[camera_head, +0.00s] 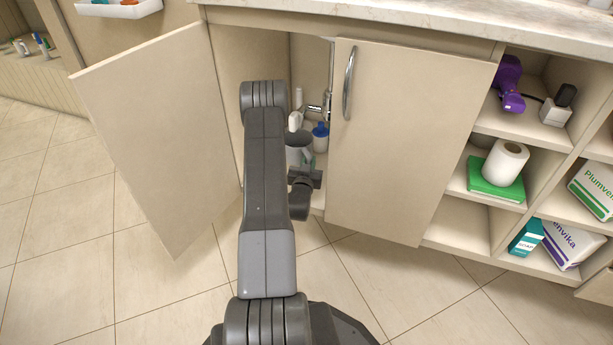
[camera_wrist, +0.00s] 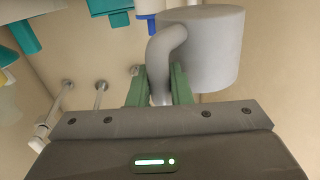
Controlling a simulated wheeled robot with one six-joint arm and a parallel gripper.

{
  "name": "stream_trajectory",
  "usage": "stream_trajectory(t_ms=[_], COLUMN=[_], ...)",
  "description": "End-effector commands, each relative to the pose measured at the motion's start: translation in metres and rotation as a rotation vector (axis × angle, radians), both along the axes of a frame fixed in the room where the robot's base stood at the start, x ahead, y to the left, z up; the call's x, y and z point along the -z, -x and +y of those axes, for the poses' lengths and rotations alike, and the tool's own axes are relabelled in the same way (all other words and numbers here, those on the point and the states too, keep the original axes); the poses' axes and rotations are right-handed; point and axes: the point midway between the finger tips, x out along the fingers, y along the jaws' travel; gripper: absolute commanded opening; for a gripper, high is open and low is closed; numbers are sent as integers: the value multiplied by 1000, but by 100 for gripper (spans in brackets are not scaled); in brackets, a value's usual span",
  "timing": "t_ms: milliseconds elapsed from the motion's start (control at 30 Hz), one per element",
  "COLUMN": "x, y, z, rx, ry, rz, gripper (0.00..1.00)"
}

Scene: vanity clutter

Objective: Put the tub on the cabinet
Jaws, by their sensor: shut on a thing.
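A grey cylindrical tub (camera_wrist: 212,50) with a curved handle fills the upper right of the wrist view. My gripper (camera_wrist: 159,88) is shut on its handle with green fingers. In the head view the tub (camera_head: 297,157) shows inside the open cabinet (camera_head: 265,55) under the counter, partly hidden by my arm. My gripper's fingertips (camera_head: 307,163) are just to its right. I cannot tell whether the tub touches the cabinet floor. The marble cabinet top (camera_head: 400,14) is above.
A blue-capped bottle (camera_head: 320,137) and white items stand behind the tub, by a metal pipe (camera_head: 316,109). The left door (camera_head: 160,135) is swung open; the right door (camera_head: 405,140) is to the right. Shelves at right hold a green box (camera_head: 487,182) and paper roll (camera_head: 505,162).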

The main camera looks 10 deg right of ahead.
Motion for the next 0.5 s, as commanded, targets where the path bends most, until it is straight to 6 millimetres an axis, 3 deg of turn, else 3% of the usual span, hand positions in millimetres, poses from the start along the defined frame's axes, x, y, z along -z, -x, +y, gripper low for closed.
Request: stream_trajectory(t_ms=[33,100,500], x=[16,26,68], y=[0,0,0], z=[0,0,1], rx=[0,-1,-1], ry=[0,0,0], rz=[1,-1,-1], gripper=[0,0,0])
